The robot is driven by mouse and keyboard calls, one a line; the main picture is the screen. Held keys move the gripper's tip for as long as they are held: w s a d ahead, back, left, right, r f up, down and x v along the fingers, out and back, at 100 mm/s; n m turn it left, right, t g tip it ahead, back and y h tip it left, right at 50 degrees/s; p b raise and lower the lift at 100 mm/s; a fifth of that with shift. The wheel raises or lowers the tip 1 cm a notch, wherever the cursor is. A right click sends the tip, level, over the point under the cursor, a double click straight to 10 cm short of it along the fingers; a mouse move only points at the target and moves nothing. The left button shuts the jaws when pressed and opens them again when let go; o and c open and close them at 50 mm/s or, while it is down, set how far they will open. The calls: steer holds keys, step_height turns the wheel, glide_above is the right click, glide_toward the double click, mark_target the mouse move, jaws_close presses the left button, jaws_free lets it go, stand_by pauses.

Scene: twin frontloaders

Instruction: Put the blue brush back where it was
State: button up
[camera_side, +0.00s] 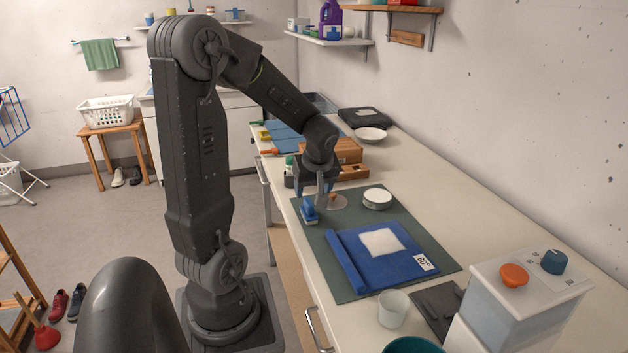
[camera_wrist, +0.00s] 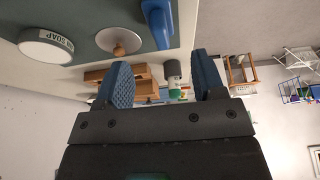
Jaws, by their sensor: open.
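The blue brush (camera_side: 309,212) rests at the left edge of the grey-green mat (camera_side: 318,259), just below my gripper in the side view. In the wrist view the blue brush (camera_wrist: 157,22) shows at the top, beyond the fingertips and apart from them. My gripper (camera_side: 313,189) is open, with its two blue pads spread and nothing between them. In the wrist view my gripper (camera_wrist: 165,78) shows both fingers apart. A round dish with a wooden knob (camera_wrist: 118,41) lies beside the brush.
A round soap tin (camera_side: 377,199) stands right of the dish on the mat. A folded blue cloth (camera_side: 365,265) with a white patch lies nearer. Behind my gripper are a wooden box (camera_side: 345,152) and a green-and-white bottle (camera_side: 289,172).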

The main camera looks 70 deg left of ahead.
steer(key=s+d+r+m+t+h, duration=0.1)
steer(key=d+r+m+t, duration=0.1)
steer(key=d+m, duration=0.4)
steer(key=s+d+r+m+t+h, duration=0.1)
steer(key=d+r+m, duration=0.3)
steer(key=d, duration=0.8)
steer(key=s+d+r+m+t+h, duration=0.1)
steer(key=d+r+m, duration=0.3)
steer(key=d+m, duration=0.4)
steer(key=shift+s+d+t+h, duration=0.25)
steer(key=shift+d+t+h, duration=0.4)
steer(key=shift+t+h, duration=0.15)
